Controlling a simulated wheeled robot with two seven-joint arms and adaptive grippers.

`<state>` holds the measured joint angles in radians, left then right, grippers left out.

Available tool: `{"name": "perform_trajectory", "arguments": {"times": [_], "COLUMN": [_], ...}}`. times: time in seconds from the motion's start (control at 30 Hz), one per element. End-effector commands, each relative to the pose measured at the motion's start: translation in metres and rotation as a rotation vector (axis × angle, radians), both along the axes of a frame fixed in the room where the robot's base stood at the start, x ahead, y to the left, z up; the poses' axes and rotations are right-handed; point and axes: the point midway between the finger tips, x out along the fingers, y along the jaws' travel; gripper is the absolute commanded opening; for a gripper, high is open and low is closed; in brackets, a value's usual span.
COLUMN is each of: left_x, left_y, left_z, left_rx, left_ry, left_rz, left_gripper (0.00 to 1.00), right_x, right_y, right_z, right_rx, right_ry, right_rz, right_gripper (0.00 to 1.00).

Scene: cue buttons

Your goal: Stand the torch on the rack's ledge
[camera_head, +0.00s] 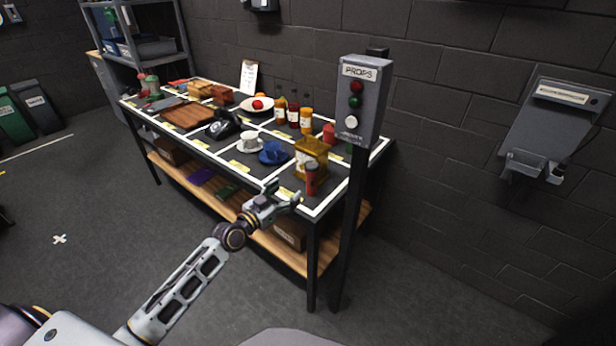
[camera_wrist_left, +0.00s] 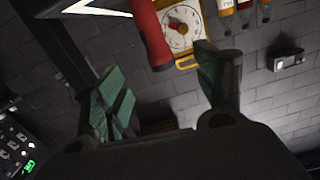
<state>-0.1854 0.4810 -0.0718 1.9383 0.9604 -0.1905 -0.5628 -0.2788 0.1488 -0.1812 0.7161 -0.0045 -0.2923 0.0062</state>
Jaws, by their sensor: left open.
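The torch (camera_head: 311,178), red and dark, stands upright near the front right corner of the prop table. In the left wrist view the red torch (camera_wrist_left: 150,35) shows at the top, with one end in line with the gap between the fingers. My left gripper (camera_head: 283,194) is open and empty, just left of the torch and apart from it; its green-padded fingers (camera_wrist_left: 158,72) are spread in the wrist view. A grey shelf rack (camera_head: 140,45) stands at the back left; I cannot tell if it is the task's rack. My right gripper is out of view.
The prop table (camera_head: 325,205) has white-taped sections. A yellow dial-faced box (camera_head: 311,150) stands close behind the torch. A PROPS button box (camera_head: 358,100) on a post rises at the right. A grey fixture (camera_head: 555,125) hangs on the wall.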

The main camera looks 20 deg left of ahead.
Motion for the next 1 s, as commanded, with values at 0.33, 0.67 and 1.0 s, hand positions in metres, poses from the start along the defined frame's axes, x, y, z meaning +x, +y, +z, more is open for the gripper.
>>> {"name": "perform_trajectory", "arguments": {"times": [0.33, 0.67, 1.0], "left_x": [-0.003, -0.003, 0.003], "left_y": [-0.012, -0.011, -0.013], "left_z": [0.015, 0.015, 0.016], "left_rx": [-0.117, -0.079, -0.080], "left_ry": [-0.017, -0.032, -0.033], "left_rz": [-0.027, -0.027, -0.025], "left_gripper": [0.71, 0.71, 0.71], "right_x": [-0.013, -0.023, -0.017], "right_y": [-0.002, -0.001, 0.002], "right_z": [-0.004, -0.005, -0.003], "right_rx": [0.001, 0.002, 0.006], "right_ry": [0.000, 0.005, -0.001], "right_rz": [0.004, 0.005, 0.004], "right_gripper": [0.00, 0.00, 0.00]}}
